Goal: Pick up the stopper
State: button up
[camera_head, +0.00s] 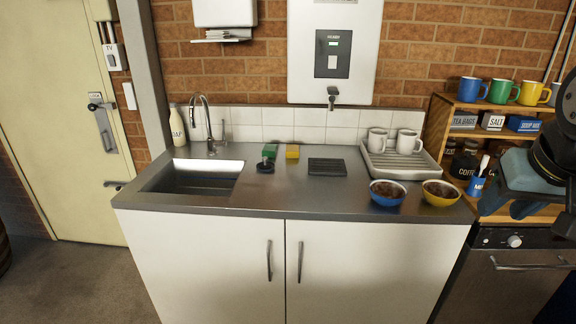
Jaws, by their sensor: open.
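The stopper looks to be the small black round piece (265,168) lying on the steel counter just right of the sink basin. It is small in the picture and its details are hard to make out. My gripper (506,209) is at the right edge of the view, with bluish jaws that are open and show nothing between them. It is far to the right of the stopper, in front of the wooden shelf.
The steel counter (300,197) holds a sink (193,178), green and yellow sponges (292,151), a dark ribbed mat (327,167), a drying tray (372,166) with white mugs, and blue (388,192) and yellow (440,193) bowls. The tap (207,125) and soap bottle (177,125) stand behind the sink.

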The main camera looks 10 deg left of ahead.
aim_at(265, 166)
jog(key=z, duration=0.15)
jog(key=i, duration=0.15)
jog(key=u, duration=2.95)
jog(key=i, duration=2.45)
jog(key=z, duration=0.95)
